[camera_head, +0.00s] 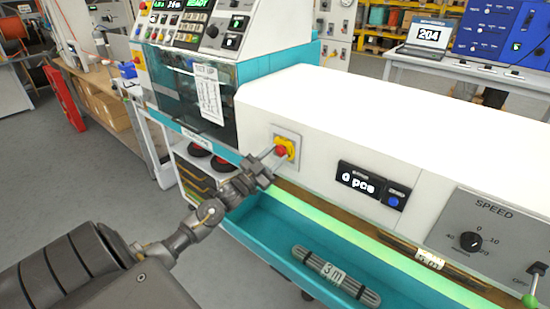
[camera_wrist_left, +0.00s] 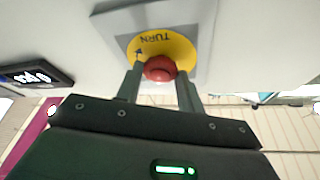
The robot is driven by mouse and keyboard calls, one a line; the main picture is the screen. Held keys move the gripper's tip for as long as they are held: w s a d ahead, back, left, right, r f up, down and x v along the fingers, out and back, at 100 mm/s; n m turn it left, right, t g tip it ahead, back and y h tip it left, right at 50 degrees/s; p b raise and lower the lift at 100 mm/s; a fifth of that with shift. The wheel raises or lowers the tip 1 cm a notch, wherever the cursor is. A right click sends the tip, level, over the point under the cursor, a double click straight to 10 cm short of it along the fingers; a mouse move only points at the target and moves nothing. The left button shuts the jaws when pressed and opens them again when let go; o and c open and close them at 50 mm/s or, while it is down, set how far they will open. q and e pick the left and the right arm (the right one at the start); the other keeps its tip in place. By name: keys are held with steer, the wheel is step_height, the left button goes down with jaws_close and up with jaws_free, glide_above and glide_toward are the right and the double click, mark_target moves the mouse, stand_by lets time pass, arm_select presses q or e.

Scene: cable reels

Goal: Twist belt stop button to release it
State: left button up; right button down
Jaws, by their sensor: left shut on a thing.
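The belt stop button (camera_head: 281,151) is a red knob on a yellow disc, set on a grey plate on the white front face of the belt machine. In the left wrist view the red knob (camera_wrist_left: 160,68) sits in front of the yellow disc (camera_wrist_left: 178,47) marked TURN with an arrow. My left gripper (camera_head: 272,154) reaches the button from the lower left. In the left wrist view its two fingers (camera_wrist_left: 160,82) are on either side of the red knob, shut on it. My right gripper is not in view.
Right of the button are a counter display (camera_head: 358,178) reading 0 pcs and a SPEED dial (camera_head: 471,241). Below runs a teal tray (camera_head: 262,222) with a bundle marked 3 m (camera_head: 335,275). A control cabinet (camera_head: 200,85) stands at the left. Open floor lies at the lower left.

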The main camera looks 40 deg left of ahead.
arm_select(q)
steer(key=shift+a+m, duration=0.1)
steer(key=shift+m, duration=0.4)
steer(key=o, duration=1)
steer(key=shift+w, duration=0.1)
steer(key=b+v, duration=0.3)
steer(key=v, duration=0.8)
